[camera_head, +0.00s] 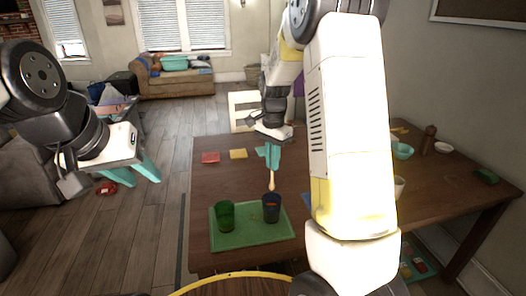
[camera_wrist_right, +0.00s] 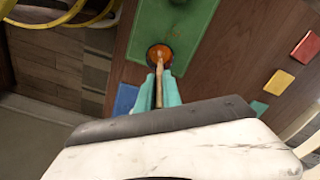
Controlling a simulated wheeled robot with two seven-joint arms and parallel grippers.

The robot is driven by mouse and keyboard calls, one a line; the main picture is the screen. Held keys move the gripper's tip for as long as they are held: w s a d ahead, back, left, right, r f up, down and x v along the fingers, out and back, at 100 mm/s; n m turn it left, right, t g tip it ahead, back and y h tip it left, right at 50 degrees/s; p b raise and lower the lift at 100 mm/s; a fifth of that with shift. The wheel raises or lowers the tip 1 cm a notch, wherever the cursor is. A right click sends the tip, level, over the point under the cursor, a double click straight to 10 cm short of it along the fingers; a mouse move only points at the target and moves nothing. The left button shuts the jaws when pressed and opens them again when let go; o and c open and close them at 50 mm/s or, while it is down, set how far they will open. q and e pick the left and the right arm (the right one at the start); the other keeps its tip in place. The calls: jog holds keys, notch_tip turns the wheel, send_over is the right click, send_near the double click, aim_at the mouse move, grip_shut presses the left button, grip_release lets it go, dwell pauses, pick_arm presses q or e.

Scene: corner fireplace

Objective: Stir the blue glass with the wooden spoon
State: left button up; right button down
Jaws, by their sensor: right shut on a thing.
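The blue glass (camera_head: 271,211) stands upright on the right part of a green tray (camera_head: 253,238). In the right wrist view its round opening (camera_wrist_right: 150,55) shows orange contents. My right gripper (camera_head: 270,166) is above the glass, its teal fingers shut on the wooden spoon (camera_head: 271,182). The spoon points down, its lower end at the glass's rim; I cannot tell how far inside it is. The spoon also shows between the fingers in the right wrist view (camera_wrist_right: 159,88). My left gripper (camera_head: 143,178) is open and empty, left of the table.
A green glass (camera_head: 225,217) stands on the tray, left of the blue one. Bowls (camera_head: 403,151) and a brown mill (camera_head: 429,139) stand at the right, past my right arm.

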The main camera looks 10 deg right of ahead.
aim_at(273, 185)
jog(key=shift+f, duration=6.05)
jog(key=shift+d, duration=0.15)
